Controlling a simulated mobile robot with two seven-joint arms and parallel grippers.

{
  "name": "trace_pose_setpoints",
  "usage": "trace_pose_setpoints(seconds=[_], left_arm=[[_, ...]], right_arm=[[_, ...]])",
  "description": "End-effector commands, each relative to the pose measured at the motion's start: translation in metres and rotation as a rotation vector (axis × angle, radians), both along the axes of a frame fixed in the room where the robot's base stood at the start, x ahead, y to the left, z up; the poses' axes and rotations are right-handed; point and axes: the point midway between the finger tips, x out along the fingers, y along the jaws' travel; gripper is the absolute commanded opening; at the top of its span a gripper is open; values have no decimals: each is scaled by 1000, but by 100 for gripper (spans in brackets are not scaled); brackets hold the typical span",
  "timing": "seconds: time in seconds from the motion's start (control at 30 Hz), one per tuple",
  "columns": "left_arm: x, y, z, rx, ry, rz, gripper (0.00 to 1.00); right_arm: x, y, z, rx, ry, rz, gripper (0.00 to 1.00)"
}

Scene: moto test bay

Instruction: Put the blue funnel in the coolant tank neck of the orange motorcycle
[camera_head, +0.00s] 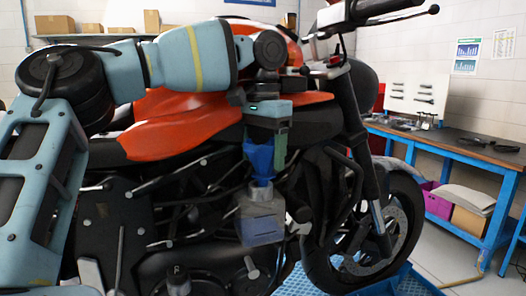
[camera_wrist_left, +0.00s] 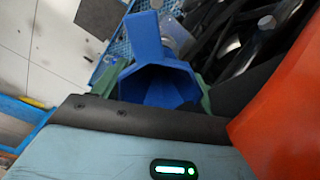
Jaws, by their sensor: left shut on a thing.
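The blue funnel (camera_head: 259,159) is held upright between the green fingers of my left gripper (camera_head: 268,154), wide end up. In the left wrist view, the funnel (camera_wrist_left: 146,38) shows its open mouth, with a green finger of my left gripper (camera_wrist_left: 158,86) on each side. The pale grey coolant tank (camera_head: 260,222) sits low on the side of the orange motorcycle (camera_head: 165,133), directly below the funnel in the head view. The funnel's narrow end is at the tank's neck; I cannot tell whether it is inside. My right gripper is not in view.
The motorcycle's frame tubes and handlebar (camera_head: 385,10) are close around my left arm. A blue-framed workbench (camera_head: 440,137) with tools stands at the right. Cardboard boxes (camera_head: 55,24) sit on a shelf at the back left. A blue grid platform (camera_head: 405,283) lies under the front wheel.

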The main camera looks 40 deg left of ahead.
Motion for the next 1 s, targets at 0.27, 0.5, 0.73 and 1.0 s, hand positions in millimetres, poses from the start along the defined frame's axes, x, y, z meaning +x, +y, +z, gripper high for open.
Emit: trace_pose_setpoints(seconds=[0.27,0.5,0.73,1.0], left_arm=[[-3,2,-5,0,0,1,46],[-5,3,-10,0,-1,0,46],[-5,3,-10,0,0,0,46],[-5,3,-11,0,0,0,46]], right_arm=[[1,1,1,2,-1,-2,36],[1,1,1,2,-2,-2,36],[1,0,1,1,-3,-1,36],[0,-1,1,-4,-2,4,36]])
